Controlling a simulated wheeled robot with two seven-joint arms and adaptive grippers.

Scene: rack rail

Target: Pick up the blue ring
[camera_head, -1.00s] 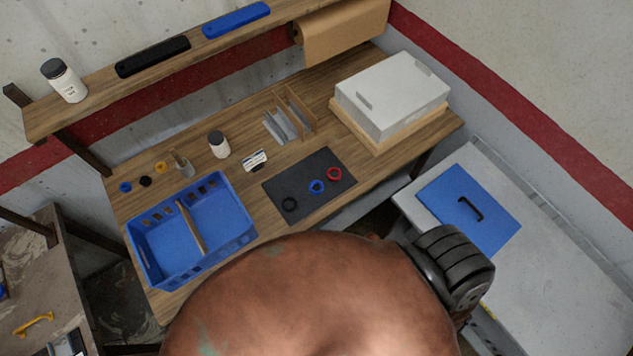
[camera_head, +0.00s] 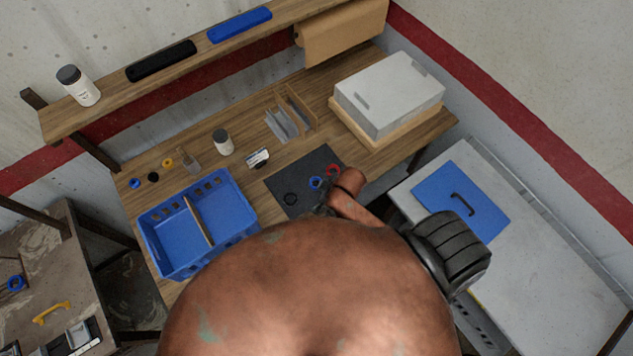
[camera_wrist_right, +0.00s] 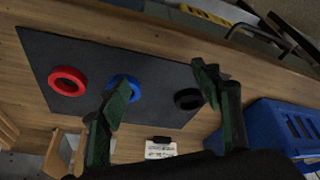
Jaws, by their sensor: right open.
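A blue ring (camera_head: 315,183) lies flat on the dark mat (camera_head: 283,183), between a red ring (camera_head: 333,170) and a black ring (camera_head: 290,199). In the right wrist view the blue ring (camera_wrist_right: 134,87) is partly hidden behind the left finger. My right gripper (camera_wrist_right: 162,82) is open and empty above the mat, with the black ring (camera_wrist_right: 187,98) behind its other finger. In the head view the right gripper (camera_head: 324,204) shows only partly at the mat's near edge. My left gripper is not in view.
A blue divided crate (camera_head: 240,222) stands left of the mat. A white box (camera_head: 390,93) stands at the back right. Small rings, including another blue one (camera_head: 134,183), and a white bottle (camera_head: 222,141) stand farther back left. A shelf (camera_head: 60,125) hangs above.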

